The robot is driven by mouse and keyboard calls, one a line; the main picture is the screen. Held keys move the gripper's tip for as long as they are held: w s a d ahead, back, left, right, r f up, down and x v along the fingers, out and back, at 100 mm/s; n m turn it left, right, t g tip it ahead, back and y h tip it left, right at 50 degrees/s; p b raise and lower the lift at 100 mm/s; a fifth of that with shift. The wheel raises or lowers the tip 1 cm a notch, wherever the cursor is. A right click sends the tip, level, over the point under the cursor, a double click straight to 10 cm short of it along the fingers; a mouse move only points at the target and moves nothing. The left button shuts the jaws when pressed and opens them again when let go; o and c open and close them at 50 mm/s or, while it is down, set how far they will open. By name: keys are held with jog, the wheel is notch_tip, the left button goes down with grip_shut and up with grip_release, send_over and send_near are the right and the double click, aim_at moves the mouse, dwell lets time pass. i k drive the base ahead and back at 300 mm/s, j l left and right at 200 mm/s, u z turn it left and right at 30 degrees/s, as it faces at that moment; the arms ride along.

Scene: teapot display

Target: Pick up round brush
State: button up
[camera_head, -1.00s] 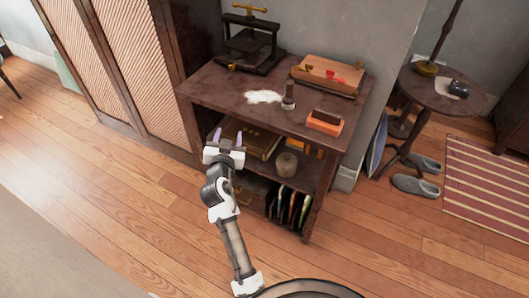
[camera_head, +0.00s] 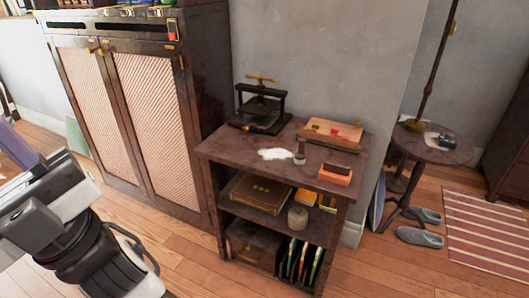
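A small upright thing with a dark handle and a paler, wider lower end, which looks like the round brush (camera_head: 299,151), stands on the top of the dark wooden shelf unit (camera_head: 235,154). It is just right of a white patch (camera_head: 275,154). My gripper (camera_head: 14,148) is large and close at the left edge, far from the brush, with a purple finger partly in view. The rest of the fingers is cut off or hidden, so its opening does not show.
A black press (camera_head: 262,105), a wooden box (camera_head: 330,131) and an orange box (camera_head: 335,174) share the top. A book (camera_head: 262,192) and a round jar (camera_head: 298,216) sit below. A tall cabinet (camera_head: 200,120) adjoins on the left; a round side table (camera_head: 415,145) is right.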

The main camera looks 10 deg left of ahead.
aim_at(300, 156)
jog(key=i+l+u, duration=0.15)
jog(key=l+u, duration=0.15)
jog(key=u, duration=0.2)
jog(key=l+u, duration=0.8)
jog(key=l, duration=0.6)
jog(key=l+u, duration=0.1)
jog(key=l, duration=1.15)
